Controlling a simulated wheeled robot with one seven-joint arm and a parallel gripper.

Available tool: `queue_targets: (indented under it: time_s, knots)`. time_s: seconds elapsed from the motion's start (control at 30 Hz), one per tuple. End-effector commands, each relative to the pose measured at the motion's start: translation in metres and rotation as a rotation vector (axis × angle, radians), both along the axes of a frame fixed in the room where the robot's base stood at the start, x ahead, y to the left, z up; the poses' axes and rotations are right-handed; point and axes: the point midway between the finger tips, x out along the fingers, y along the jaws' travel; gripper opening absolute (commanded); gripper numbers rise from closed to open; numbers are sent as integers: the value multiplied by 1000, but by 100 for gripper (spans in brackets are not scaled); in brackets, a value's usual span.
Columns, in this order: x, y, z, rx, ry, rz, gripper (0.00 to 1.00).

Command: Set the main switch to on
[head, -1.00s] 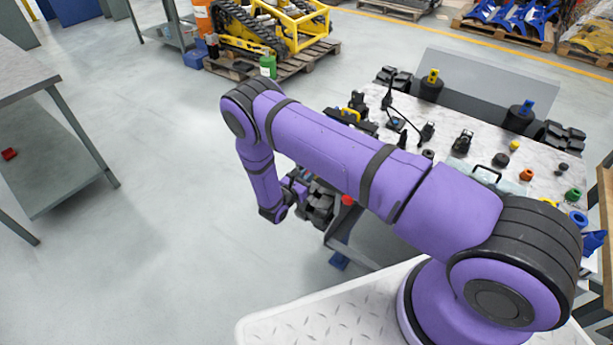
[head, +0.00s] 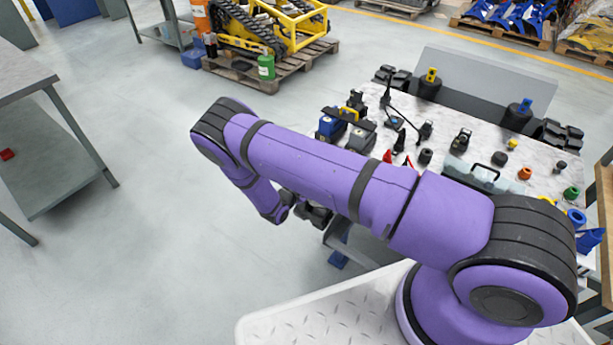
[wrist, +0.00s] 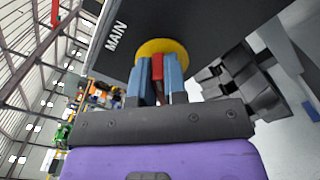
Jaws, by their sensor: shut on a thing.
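In the wrist view the main switch is a red handle (wrist: 157,68) on a round yellow plate (wrist: 176,48), fixed to a dark panel (wrist: 205,22) lettered MAIN. My gripper (wrist: 160,82) has its two blue-grey fingers on either side of the red handle, shut on it. The fingers hide part of the handle, and I cannot tell which position it is set to. In the head view my gripper (head: 316,214) is low at the near left end of the table, and the switch cannot be made out there.
A marble-topped table (head: 478,140) carries many small parts, including a blue block (head: 330,127) near its left edge. A dark segmented track piece (wrist: 235,82) lies close to the right of my gripper in the wrist view. Open floor (head: 170,230) lies left of my arm.

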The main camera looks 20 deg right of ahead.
Motion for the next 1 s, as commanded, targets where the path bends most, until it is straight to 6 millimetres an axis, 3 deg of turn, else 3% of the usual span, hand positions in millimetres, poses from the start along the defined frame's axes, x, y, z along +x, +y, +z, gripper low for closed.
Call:
queue_targets:
  time_s: [0.6, 1.0]
  knots:
    - [-3, -1, -6, 329, -451, 2, 0]
    - [-3, -1, -9, 453, -621, 1, 0]
